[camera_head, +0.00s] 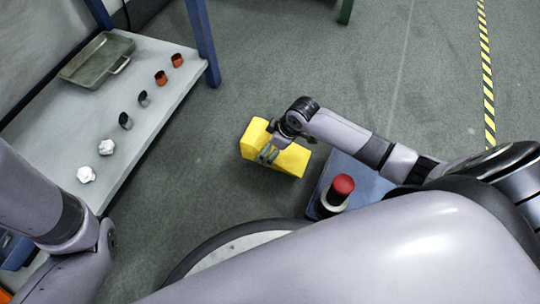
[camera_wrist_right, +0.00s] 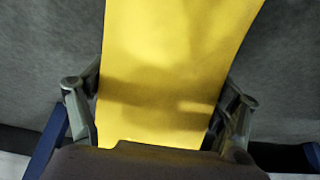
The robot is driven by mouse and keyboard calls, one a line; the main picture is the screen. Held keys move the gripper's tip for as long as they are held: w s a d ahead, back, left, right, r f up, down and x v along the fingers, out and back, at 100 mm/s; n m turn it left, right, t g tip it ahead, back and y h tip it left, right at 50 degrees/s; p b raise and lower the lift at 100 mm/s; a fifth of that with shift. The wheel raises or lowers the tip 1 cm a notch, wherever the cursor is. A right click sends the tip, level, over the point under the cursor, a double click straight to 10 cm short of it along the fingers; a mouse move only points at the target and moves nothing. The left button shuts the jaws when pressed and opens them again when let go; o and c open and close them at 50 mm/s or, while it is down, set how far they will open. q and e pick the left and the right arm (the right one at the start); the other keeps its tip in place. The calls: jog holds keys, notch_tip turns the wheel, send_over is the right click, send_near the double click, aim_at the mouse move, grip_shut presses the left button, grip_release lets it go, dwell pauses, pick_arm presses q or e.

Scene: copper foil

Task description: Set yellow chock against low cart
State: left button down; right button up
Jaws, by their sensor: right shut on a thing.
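The yellow chock (camera_head: 290,160) is a bright wedge-like block at the middle of the head view, over the grey floor. My right gripper (camera_head: 268,153) is shut on it, with fingers on two sides of the block. In the right wrist view the chock (camera_wrist_right: 165,60) fills the space between the fingers (camera_wrist_right: 158,115). I cannot tell whether the chock touches the floor. A flat blue surface (camera_head: 366,187) lies right of the chock, partly hidden by my right arm. I cannot tell whether it is the low cart. My left gripper is out of view.
A bench with a pale lower shelf (camera_head: 150,120) and blue legs (camera_head: 203,42) stands at the left. The shelf bears a grey-green tray (camera_head: 85,62) and several small parts. Open floor lies beyond the chock. A yellow-black floor stripe (camera_head: 487,80) runs along the right.

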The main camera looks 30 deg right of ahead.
jog(key=shift+w+f+b, duration=0.1)
jog(key=shift+f+b, duration=1.55)
jog(key=shift+f, duration=0.6)
jog(key=shift+r, duration=0.15)
jog(key=o, duration=1.6)
jog(key=shift+f, duration=0.2)
